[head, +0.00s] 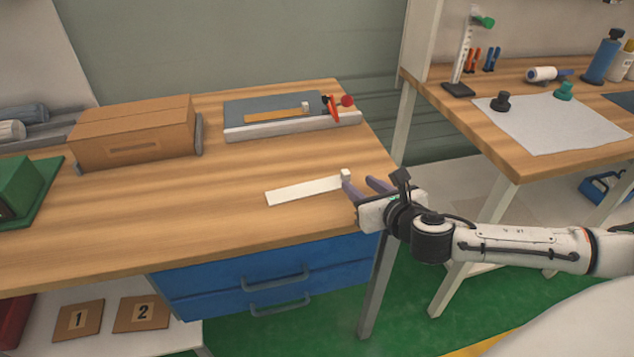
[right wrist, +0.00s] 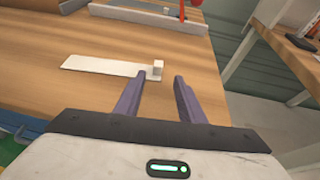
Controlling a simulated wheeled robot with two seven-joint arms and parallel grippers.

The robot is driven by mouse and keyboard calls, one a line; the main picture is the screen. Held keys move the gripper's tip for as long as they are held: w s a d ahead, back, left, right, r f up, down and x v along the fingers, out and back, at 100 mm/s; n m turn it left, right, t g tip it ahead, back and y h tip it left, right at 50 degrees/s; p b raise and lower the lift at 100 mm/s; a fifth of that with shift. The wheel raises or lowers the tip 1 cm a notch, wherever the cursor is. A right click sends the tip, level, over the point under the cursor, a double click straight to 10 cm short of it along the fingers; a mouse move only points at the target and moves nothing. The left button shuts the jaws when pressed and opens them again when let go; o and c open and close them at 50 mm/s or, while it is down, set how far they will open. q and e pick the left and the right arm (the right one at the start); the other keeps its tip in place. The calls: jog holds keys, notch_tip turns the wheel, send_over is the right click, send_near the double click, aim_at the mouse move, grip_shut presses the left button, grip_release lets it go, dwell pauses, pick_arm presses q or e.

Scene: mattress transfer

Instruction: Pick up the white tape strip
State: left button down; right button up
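The white tape strip (head: 303,191) lies flat on the wooden workbench, near its right front part, with a small white block (head: 346,174) at its right end. In the right wrist view the strip (right wrist: 105,65) lies ahead of the fingers, and the block (right wrist: 158,67) is just beyond the gap between them. My right gripper (head: 360,188) is open, with its two purple fingers apart and nothing between them. The fingers also show in the right wrist view (right wrist: 159,88). My left gripper is not in view.
A cardboard box (head: 135,135) stands at the back left of the workbench (head: 200,215). A grey tray-like fixture (head: 290,128) with a red knob lies behind the strip. A second table (head: 500,140) stands to the right across a gap. The wood around the strip is clear.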

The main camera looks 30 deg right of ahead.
aim_at(347, 174)
jog(key=x, duration=0.2)
jog(key=r+x, duration=0.1)
jog(key=x, duration=0.2)
jog(key=shift+w+a, duration=0.2)
jog(key=shift+w+d+f, duration=0.1)
jog(key=shift+w+f, duration=0.15)
jog(key=shift+w, duration=0.2)
grip_shut()
